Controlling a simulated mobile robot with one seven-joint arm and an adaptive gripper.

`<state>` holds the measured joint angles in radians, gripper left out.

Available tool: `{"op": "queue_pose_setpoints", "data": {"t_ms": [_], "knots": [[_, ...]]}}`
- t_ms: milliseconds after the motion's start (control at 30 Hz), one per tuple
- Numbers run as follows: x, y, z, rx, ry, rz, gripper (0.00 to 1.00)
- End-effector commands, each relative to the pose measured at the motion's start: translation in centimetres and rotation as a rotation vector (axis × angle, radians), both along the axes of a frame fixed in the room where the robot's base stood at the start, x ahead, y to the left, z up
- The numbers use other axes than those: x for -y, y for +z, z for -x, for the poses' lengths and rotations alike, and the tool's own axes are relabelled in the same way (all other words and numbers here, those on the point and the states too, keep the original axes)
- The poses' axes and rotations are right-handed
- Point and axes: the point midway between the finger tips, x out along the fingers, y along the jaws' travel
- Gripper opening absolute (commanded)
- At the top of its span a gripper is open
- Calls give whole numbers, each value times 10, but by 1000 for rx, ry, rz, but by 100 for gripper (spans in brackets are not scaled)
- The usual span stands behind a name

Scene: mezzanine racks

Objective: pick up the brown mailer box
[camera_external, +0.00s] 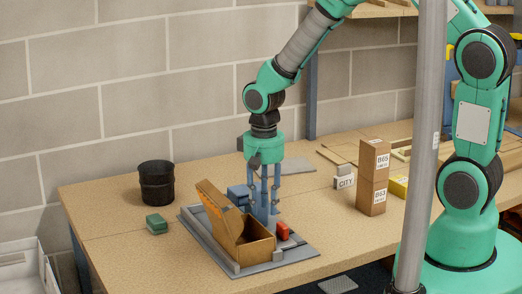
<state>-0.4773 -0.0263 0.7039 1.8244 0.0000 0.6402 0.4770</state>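The brown mailer box (252,250) sits on a grey tray (220,262) on the table. Its lid (219,210) stands open, tilted up at the left. My gripper (264,208) points straight down over the far side of the box. Its fingers look spread apart, with a blue-grey upright shape showing between them. The fingertips are low, close to the box's far edge; I cannot tell whether they touch anything. Part of the box's far side is hidden by the lid and front wall.
A blue item (238,192) and a red item (283,231) lie close to the gripper. A black bin (157,183) and a green block (156,224) stand left. Stacked cartons (372,178) and a CITY block (344,182) stand right. A grey post (420,150) crosses the view.

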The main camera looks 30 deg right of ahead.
Motion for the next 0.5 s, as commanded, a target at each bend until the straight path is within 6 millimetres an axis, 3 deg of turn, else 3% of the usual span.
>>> {"op": "queue_pose_setpoints", "data": {"t_ms": [133, 500], "knots": [[0, -10, 0, 1, 0, 0, 31], [0, -12, 0, 1, 0, 0, 31]]}}
